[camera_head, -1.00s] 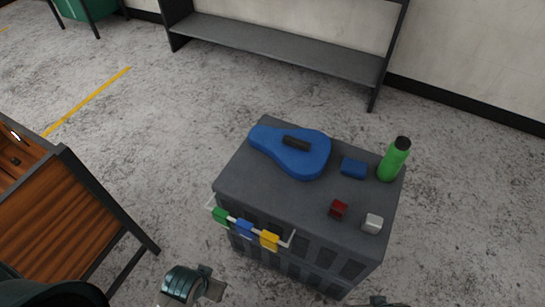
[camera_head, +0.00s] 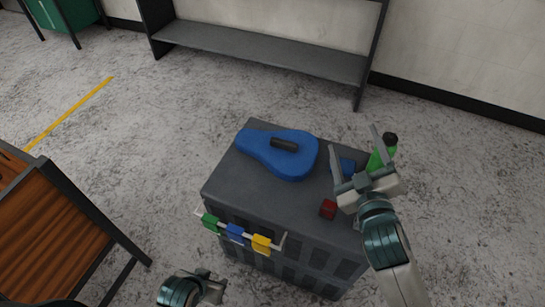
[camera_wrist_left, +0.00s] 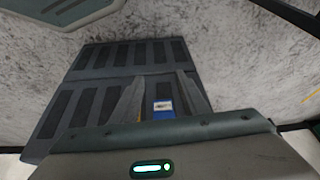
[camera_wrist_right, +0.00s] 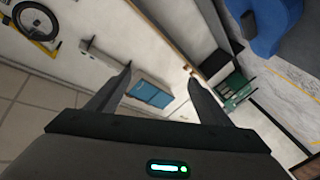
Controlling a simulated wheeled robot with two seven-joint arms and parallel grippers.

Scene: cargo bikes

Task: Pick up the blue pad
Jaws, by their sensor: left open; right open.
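A small blue block (camera_head: 347,166), which fits the blue pad, lies on top of the dark grey crate (camera_head: 235,185). A larger blue paddle-shaped piece (camera_head: 295,160) with a black bar lies left of it. My right gripper (camera_head: 354,138) is open and empty in front of the small block in the head view, partly covering it; its height above the crate is unclear. In the right wrist view a blue shape (camera_wrist_right: 272,25) shows at top right, outside the open fingers. My left gripper (camera_head: 214,285) is open and empty, low in front of the crate.
A brown wooden piece (camera_head: 45,235) is at left, a shelf (camera_head: 260,52) behind.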

